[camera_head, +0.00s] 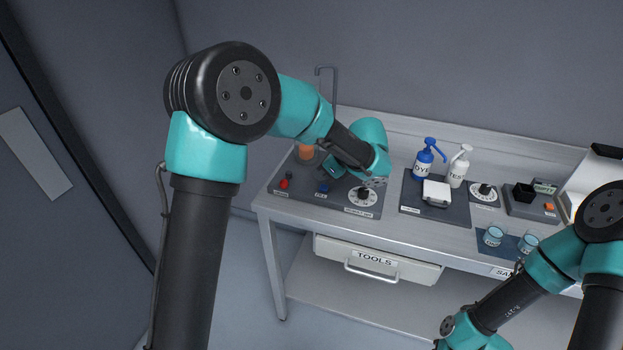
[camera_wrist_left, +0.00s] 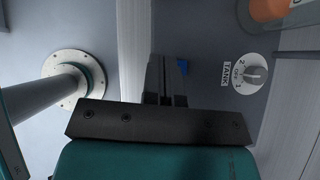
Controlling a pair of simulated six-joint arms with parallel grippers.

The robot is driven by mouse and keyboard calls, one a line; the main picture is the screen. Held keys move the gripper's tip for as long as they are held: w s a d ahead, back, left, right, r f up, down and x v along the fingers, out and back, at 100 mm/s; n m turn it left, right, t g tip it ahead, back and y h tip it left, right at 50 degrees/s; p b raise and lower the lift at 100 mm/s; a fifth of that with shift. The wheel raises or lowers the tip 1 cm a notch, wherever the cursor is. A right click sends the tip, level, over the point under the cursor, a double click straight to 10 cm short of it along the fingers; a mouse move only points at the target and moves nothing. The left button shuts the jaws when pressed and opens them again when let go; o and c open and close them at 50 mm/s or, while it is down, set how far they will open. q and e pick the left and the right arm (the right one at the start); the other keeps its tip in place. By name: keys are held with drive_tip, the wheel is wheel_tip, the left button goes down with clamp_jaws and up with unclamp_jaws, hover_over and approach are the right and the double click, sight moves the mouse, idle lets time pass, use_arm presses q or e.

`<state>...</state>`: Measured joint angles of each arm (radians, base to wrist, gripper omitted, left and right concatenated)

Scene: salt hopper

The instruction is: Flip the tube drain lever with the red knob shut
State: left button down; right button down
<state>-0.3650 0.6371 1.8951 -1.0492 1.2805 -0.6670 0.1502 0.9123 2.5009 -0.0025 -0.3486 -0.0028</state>
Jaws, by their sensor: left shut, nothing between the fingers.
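The red knob (camera_head: 284,183) of the tube drain lever shows at the front left of the dark panel (camera_head: 305,202) in the head view. I cannot tell the lever's angle at this size. A blue knob (camera_head: 323,187) stands to its right. My left gripper (camera_head: 328,170) is shut and empty above the panel, behind the knobs and apart from the red one. In the left wrist view, the closed fingers (camera_wrist_left: 163,75) point toward a small blue part (camera_wrist_left: 182,67). The red knob does not show there. My right gripper is out of view.
A white dial (camera_head: 363,196) sits at the panel's right. An orange-filled tube (camera_head: 306,152) stands behind the red knob. The TANK dial (camera_wrist_left: 252,75) shows in the left wrist view. Blue (camera_head: 427,158) and white (camera_head: 458,166) bottles stand farther right. A TOOLS drawer (camera_head: 375,261) hangs below.

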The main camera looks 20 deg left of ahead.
use_arm(q)
drive_tip(key=shift+v, duration=0.75)
drive_tip(key=w+a+r+n+g+h, duration=0.2)
drive_tip(key=w+a+r+n+h, duration=0.1)
drive_tip(key=w+n+h, duration=0.1)
drive_tip(key=shift+w+a+n+h, duration=0.25)
drive_tip(key=shift+a+n+h, duration=0.05)
drive_tip(key=shift+n+h, duration=0.1)
drive_tip(key=shift+f, duration=0.1)
